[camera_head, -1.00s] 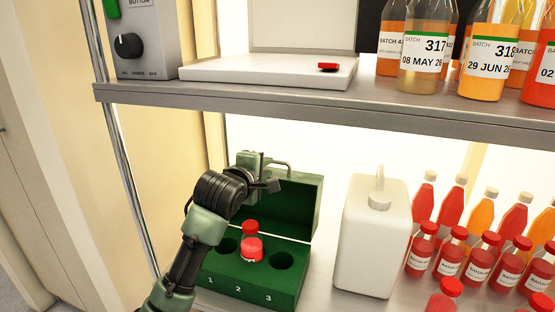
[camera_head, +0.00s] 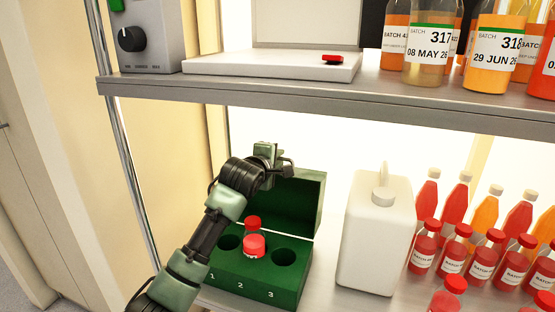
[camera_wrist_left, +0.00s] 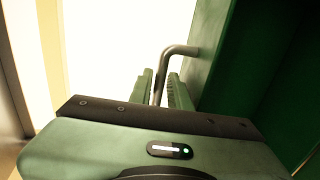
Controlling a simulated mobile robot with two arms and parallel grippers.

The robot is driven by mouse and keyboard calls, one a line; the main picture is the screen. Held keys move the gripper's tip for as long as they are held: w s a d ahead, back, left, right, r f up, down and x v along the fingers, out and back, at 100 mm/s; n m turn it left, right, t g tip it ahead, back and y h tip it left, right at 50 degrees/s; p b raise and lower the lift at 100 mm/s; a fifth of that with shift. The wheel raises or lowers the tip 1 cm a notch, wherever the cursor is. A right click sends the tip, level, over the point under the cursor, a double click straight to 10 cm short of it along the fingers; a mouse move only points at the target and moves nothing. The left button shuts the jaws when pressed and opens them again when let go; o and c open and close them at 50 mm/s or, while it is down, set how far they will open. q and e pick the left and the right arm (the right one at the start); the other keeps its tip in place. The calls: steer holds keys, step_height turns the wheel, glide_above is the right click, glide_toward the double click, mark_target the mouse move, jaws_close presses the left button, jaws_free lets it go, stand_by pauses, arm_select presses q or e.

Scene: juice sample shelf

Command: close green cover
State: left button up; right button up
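The green cover (camera_head: 300,200) stands open and upright at the back of the green box (camera_head: 290,284). The box has holes numbered 1, 2 and 3, and a red-capped bottle (camera_head: 254,245) stands at the middle hole. My left gripper (camera_head: 275,160) is at the top back edge of the cover. In the left wrist view the cover (camera_wrist_left: 215,55) fills the right side, and its grey metal handle (camera_wrist_left: 181,50) runs down between my fingers (camera_wrist_left: 161,90). A narrow gap shows beside the handle, so the fingers look open around it. My right gripper is out of view.
A white jug (camera_head: 372,240) stands just right of the box. Several red and orange bottles (camera_head: 452,248) stand farther right. The upper shelf (camera_head: 320,108) runs above my gripper, and a metal post (camera_head: 130,170) stands to the left.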

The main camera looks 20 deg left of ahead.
arm_select(q)
jaws_close()
stand_by(1.2)
steer(key=shift+f, duration=0.1)
